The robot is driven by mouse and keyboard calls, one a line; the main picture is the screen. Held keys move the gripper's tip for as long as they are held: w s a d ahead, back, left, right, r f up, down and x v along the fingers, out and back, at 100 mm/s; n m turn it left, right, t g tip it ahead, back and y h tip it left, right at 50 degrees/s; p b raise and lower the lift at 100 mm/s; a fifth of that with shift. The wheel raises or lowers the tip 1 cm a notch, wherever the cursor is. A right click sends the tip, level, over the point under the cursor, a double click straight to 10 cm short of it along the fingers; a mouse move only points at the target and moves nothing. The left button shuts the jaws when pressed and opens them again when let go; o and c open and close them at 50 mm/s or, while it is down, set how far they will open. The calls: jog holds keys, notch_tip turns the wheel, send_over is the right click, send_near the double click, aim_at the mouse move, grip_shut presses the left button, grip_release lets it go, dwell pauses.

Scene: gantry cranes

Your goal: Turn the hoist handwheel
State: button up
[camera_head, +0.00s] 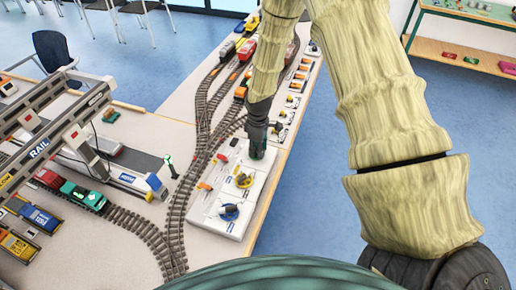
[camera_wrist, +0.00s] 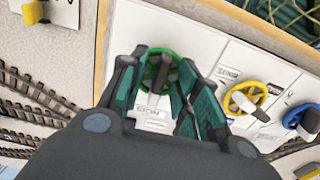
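Three handwheels sit on a white control panel (camera_head: 208,200). The green handwheel (camera_wrist: 160,70), with a grey handle across it, is between my gripper's fingers in the wrist view; in the head view my gripper hides it. My gripper (camera_wrist: 163,64) is open, with its dark teal fingers apart on either side of that wheel; I cannot tell whether they touch it. The yellow handwheel (camera_head: 244,181) and blue handwheel (camera_head: 229,212) stand nearer along the panel, and also show at right in the wrist view (camera_wrist: 244,97). The labels are too small to read, so which is the hoist wheel is unclear.
Small levers (camera_head: 206,186) stand on the panel left of the wheels. Curved model rails (camera_head: 182,200) run beside it. A gantry crane (camera_head: 50,135) and model trains (camera_head: 82,195) are at left. The table's right edge is close to the panel, with blue floor beyond.

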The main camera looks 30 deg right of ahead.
jog(key=shift+r, duration=0.1)
notch_tip(320, 180, up, 12)
dwell(0.8)
jog(key=f+b, duration=0.1)
jog(key=b, duration=0.6)
jog(key=shift+f, duration=0.4)
jog(key=shift+r+b, duration=0.15)
jog(key=shift+b, duration=0.65)
jog(key=shift+f+p, duration=1.05)
jog(key=shift+f, duration=4.25)
